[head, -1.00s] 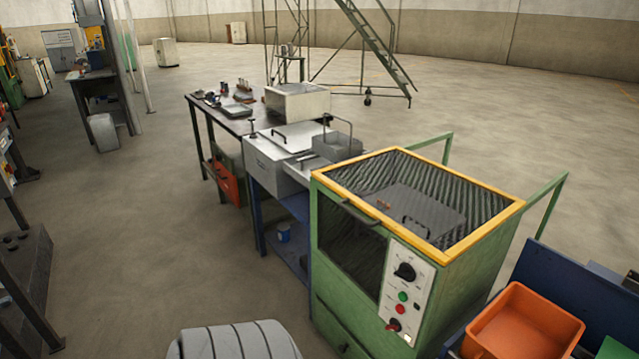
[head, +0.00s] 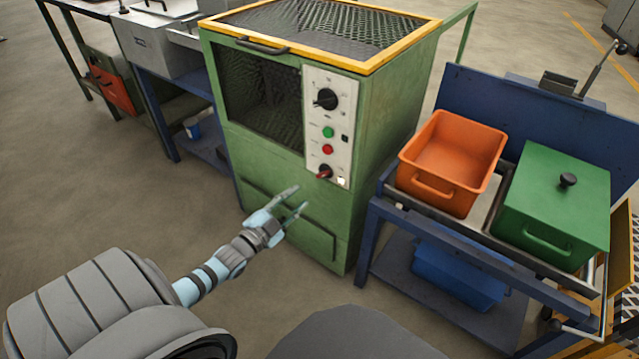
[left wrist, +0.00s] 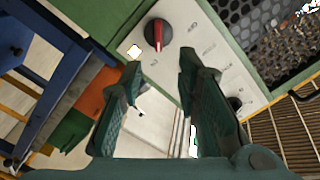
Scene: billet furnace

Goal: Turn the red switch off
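The red switch (head: 324,172) is a small rotary knob at the bottom of the white control panel (head: 316,112) on the front of the green furnace. In the left wrist view the red switch (left wrist: 158,33) shows close up, just beyond the fingertips, with a bright white lamp (left wrist: 134,52) beside it. My left gripper (head: 301,198) is in front of the furnace, below and left of the switch. In the left wrist view my left gripper (left wrist: 160,70) is open and empty, with its fingers apart and not on the knob. My right gripper is not in view.
Above the switch are a red button (head: 328,149), a green button (head: 328,132) and a black dial (head: 326,99). To the right, a blue cart holds an orange bin (head: 458,150) and a green lidded box (head: 556,200). Floor is clear at left.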

